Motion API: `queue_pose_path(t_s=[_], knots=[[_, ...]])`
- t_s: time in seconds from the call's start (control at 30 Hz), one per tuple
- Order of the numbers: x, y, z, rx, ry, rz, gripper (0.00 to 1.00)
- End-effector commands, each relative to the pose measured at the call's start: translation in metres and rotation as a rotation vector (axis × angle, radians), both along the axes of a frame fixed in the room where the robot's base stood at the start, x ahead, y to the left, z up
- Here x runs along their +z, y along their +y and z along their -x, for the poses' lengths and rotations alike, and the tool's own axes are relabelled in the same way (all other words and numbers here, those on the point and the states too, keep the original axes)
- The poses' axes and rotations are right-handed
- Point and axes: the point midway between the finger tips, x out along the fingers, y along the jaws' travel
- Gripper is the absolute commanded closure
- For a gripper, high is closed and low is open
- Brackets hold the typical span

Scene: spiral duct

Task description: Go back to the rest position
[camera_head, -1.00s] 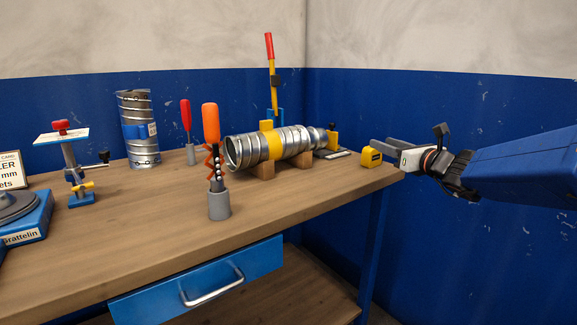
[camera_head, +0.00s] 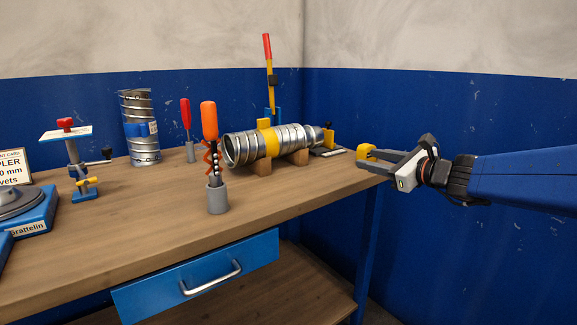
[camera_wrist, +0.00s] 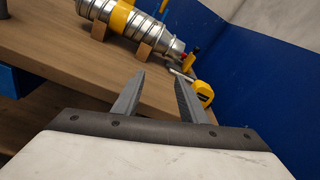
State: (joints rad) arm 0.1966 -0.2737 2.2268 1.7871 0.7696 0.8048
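My gripper (camera_head: 385,163) is off the right end of the workbench, on the right of the head view. In the wrist view its two grey fingers (camera_wrist: 158,97) stand apart with nothing between them. The yellow tape measure (camera_head: 366,152) lies on the bench's right end; in the head view the fingers partly cover it. It also shows in the wrist view (camera_wrist: 204,93), beyond the right finger and apart from it. The silver spiral duct (camera_head: 246,146) with a yellow band lies on wooden blocks to the left.
The workbench (camera_head: 290,196) has a blue drawer (camera_head: 195,280) in front. An orange-handled tool (camera_head: 209,120) stands in a grey holder, with an upright duct piece (camera_head: 139,128) and a clamp stand (camera_head: 75,155) farther left. A red-and-yellow lever tool (camera_head: 269,70) rises behind the duct. Open floor lies right of the bench.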

Motion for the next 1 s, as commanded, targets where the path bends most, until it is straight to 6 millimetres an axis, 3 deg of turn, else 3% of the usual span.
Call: queue_pose_path(t_s=[0.3,0.5,0.77,1.0], knots=[[-0.046,0.045,0.082,0.244,-0.08,0.456,0.61],[-0.087,0.057,0.141,0.435,-0.146,0.782,0.61],[-0.141,0.048,0.214,0.701,-0.232,1.194,0.61],[-0.185,0.016,0.274,0.963,-0.302,1.558,0.61]])
